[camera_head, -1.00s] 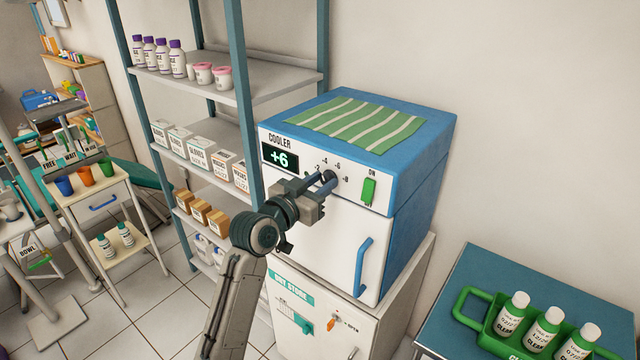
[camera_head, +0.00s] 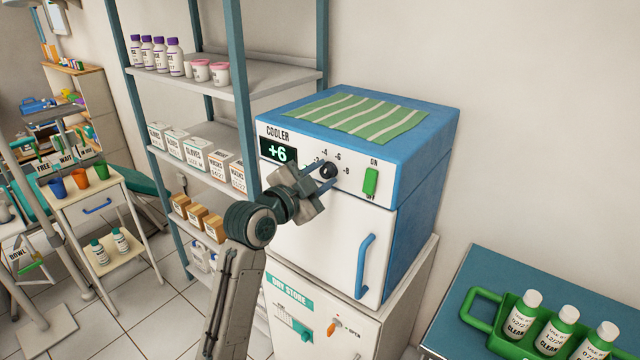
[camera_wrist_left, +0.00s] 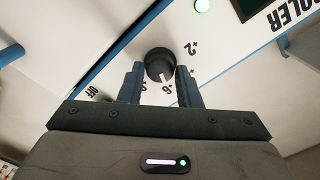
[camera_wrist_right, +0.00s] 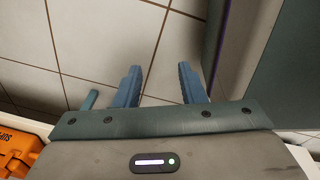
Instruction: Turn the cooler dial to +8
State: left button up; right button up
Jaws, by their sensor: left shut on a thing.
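The cooler (camera_head: 410,165) is a white-fronted box with a blue top. Its dial (camera_head: 329,170) is a round black knob on the front panel, with printed numbers around it. The green display (camera_head: 278,151) reads +6. My left gripper (camera_head: 317,178) is at the dial, shut on it, and partly covers the numbers. In the left wrist view the dial (camera_wrist_left: 159,63) sits between the two blue fingertips, its pale mark towards the 6. My right gripper (camera_wrist_right: 157,82) is open and empty above the tiled floor, seen only in the right wrist view.
A green switch (camera_head: 370,182) and a blue door handle (camera_head: 364,266) are right of and below the dial. A striped cloth (camera_head: 350,116) lies on top. The dry store (camera_head: 330,320) stands below. A shelf (camera_head: 200,160) stands left; a green bottle carrier (camera_head: 480,312) is right.

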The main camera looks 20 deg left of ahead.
pick_arm(q)
jog(key=shift+f+m+b, duration=0.15)
jog(key=shift+m+b, duration=0.35)
jog(key=shift+m, duration=0.5)
jog(key=m+b, duration=0.1)
jog(key=m, duration=0.1)
jog(key=shift+m, duration=0.3)
jog(key=m+b, duration=0.2)
jog(key=m, duration=0.2)
jog(key=shift+m+b, duration=0.35)
jog(key=shift+m, duration=0.05)
jog(key=shift+m+b, duration=0.3)
jog(key=shift+m, duration=0.5)
pick_arm(e)
jog(key=w+r, duration=0.1)
jog(key=w, duration=0.7)
jog(key=shift+w+a+r, duration=0.2)
jog(key=shift+w+a, duration=0.15)
jog(key=shift+a, duration=0.1)
pick_arm(q)
jog(key=o, duration=1)
jog(key=shift+c, duration=0.2)
